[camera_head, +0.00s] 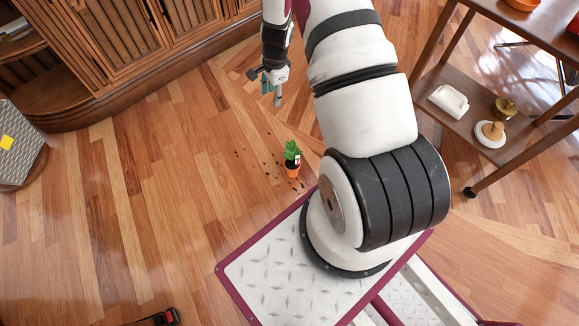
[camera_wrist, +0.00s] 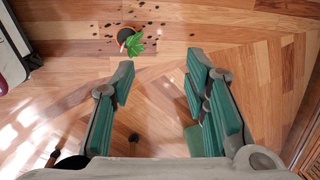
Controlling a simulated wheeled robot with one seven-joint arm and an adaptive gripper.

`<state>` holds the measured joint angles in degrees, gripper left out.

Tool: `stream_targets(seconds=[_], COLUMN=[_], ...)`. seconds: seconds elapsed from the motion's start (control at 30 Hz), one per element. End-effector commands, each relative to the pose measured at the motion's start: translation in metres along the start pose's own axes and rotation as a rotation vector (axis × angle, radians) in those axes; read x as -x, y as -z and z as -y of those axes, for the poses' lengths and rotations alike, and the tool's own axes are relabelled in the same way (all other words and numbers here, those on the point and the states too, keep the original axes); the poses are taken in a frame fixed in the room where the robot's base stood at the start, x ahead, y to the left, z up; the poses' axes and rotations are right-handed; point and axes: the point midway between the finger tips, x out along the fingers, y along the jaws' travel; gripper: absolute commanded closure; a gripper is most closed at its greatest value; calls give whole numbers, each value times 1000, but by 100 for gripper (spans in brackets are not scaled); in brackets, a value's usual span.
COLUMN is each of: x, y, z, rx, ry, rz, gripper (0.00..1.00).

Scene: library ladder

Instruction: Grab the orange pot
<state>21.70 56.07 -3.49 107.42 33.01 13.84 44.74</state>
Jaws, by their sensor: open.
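My gripper (camera_head: 271,91) hangs above the floor, up and left of the pot in the head view. In the wrist view my gripper (camera_wrist: 158,75) has its green-padded fingers wide apart, with only floor between them.
Dark crumbs (camera_head: 270,168) lie scattered on the floor around the pot. A wooden cabinet (camera_head: 140,45) stands at the upper left. A wheeled wooden cart (camera_head: 460,125) with several items stands at the right. The floor left of the pot is mostly clear.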

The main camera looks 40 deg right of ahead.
Motion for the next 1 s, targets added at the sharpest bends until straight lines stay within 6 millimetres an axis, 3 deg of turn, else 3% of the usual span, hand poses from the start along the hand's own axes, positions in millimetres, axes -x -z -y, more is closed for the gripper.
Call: stream_targets(seconds=[0.03, 0.1, 0.2, 0.3, 0.57, 0.8, 1.0], x=[-44, -85, -131, -162, -200, -245, -266], y=[12, 24, 38, 48, 55, 58, 60], z=[-12, -26, -46, -61, -75, -80, -81], rx=[-62, -138, -227, -288, -336, -336, -335], ry=[-24, -43, -65, -80, -91, -91, -90], rz=[-8, -24, -45, -61, -75, -76, -75], gripper=[58, 58, 58, 58, 58, 58, 58])
